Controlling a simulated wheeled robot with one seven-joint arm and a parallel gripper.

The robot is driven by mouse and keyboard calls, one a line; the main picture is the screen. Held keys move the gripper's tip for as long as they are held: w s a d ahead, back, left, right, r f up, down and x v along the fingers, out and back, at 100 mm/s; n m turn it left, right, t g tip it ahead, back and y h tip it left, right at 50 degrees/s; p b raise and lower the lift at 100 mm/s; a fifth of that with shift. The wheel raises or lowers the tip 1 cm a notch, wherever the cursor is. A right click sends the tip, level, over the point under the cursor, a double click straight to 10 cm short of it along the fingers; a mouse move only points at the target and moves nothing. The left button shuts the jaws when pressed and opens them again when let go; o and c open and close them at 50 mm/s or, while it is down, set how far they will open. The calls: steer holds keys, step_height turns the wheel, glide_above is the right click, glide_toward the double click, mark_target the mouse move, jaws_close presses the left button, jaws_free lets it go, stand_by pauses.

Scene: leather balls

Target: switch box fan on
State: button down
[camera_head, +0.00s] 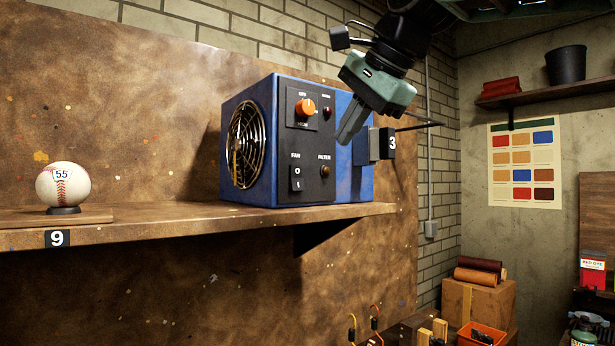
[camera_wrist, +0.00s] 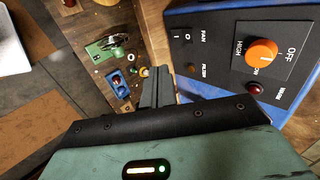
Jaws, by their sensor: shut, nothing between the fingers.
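The box fan is a blue box (camera_head: 347,188) on a wooden shelf, with a round grille (camera_head: 247,145) on its left side. Its dark front panel has an orange knob (camera_head: 305,107) under the word OFF, a black FAN rocker switch (camera_head: 296,178) marked O and I, and two small lamps. The wrist view shows the rocker (camera_wrist: 184,37) and the knob (camera_wrist: 261,53) too. I cannot tell which side of the rocker is pressed in. My gripper (camera_head: 346,138) is shut and empty, in front of the panel's right side, apart from the rocker. In the wrist view its fingers (camera_wrist: 158,75) point past the box.
A baseball (camera_head: 63,186) marked 55 sits on a stand at the shelf's left, above a tag 9. A dark block (camera_head: 387,144) marked 3 is right of the fan. Below are an orange bin (camera_head: 482,333) and rolls on a box (camera_head: 475,303). The shelf between ball and fan is clear.

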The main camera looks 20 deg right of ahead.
mark_target(299, 188)
steer(key=p+x, duration=0.2)
steer(key=x, duration=0.2)
steer(key=w+r+p+x, duration=0.1)
steer(key=x, duration=0.3)
steer(key=p+x, duration=0.2)
steer(key=x, duration=0.3)
steer(key=shift+w+a+r+p, duration=0.25)
steer(key=shift+w+r+p, duration=0.05)
steer(key=shift+r, duration=0.05)
steer(key=shift+f, duration=0.15)
steer(key=shift+w+f+b, duration=0.15)
steer(key=shift+b, duration=0.8)
steer(key=shift+r, duration=0.25)
steer(key=shift+r+p, duration=0.1)
steer(key=shift+p, duration=0.25)
